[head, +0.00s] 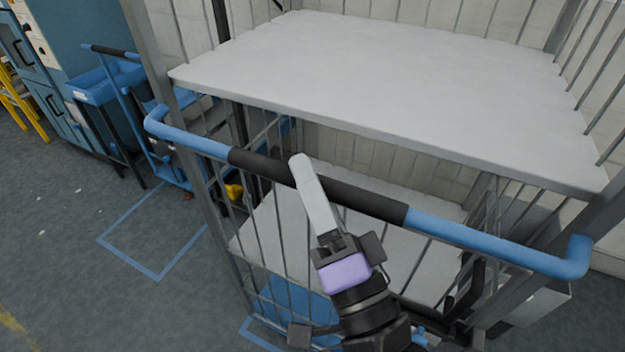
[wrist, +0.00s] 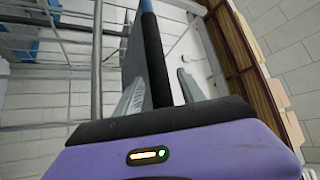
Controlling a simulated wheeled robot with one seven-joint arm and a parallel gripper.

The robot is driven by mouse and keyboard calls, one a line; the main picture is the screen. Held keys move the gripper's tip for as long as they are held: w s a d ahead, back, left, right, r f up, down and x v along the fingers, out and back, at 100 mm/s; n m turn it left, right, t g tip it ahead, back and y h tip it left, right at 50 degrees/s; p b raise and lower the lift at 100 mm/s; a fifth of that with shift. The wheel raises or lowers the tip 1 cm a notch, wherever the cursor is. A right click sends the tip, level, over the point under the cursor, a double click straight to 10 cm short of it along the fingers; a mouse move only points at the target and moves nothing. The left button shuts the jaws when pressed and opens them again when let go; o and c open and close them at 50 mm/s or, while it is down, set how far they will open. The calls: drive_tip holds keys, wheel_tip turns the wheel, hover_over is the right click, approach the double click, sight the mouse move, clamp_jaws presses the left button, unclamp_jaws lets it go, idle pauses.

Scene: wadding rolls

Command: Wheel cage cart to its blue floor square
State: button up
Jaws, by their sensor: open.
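The cage cart stands close in front of me in the head view, with grey bars, a pale upper shelf (head: 390,85) and a lower shelf. Its blue push handle (head: 480,238) has a black grip in the middle (head: 365,199). My gripper (head: 309,180) is at this grip, with one finger showing across it. In the wrist view the black grip (wrist: 154,65) runs between the two spread fingers of my gripper (wrist: 160,90). Whether they touch it is unclear. A blue floor outline (head: 127,260) lies left of the cart. Another blue line (head: 258,338) shows at the cart's lower front, mostly hidden.
A blue trolley (head: 105,84) with a handle stands at the left, behind the blue outline. A teal cabinet (head: 85,30) and a yellow frame (head: 22,100) are further left. A pale wall is behind the cart.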

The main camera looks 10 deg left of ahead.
drive_tip(key=b+v, duration=0.4)
drive_tip(key=v, duration=0.3)
drive_tip(key=shift+s+d+f, duration=0.2)
drive_tip(key=shift+s, duration=0.1)
idle(0.6)
